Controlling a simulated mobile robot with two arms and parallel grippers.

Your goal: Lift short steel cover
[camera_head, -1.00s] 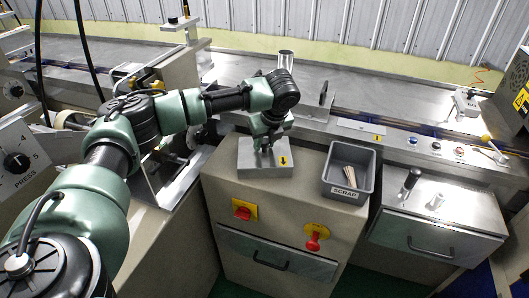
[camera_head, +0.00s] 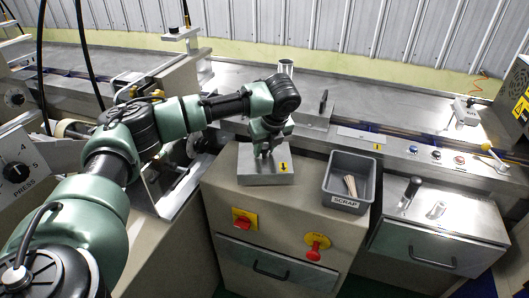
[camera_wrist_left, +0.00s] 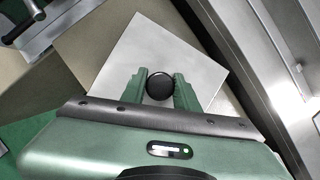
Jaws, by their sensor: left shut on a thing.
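My left gripper (camera_head: 266,152) points down over the cover. In the left wrist view its two green fingers (camera_wrist_left: 160,90) stand on either side of the knob, shut on it. I cannot tell whether the plate is clear of the cabinet top. My right gripper is not in view.
A grey scrap bin (camera_head: 346,206) holding thin sticks stands to the right of the cover. The beige cabinet (camera_head: 222,198) has red knobs on its front. Further right is a steel-topped drawer unit (camera_head: 465,224) with a dark handle. The long steel bench (camera_head: 400,105) runs behind.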

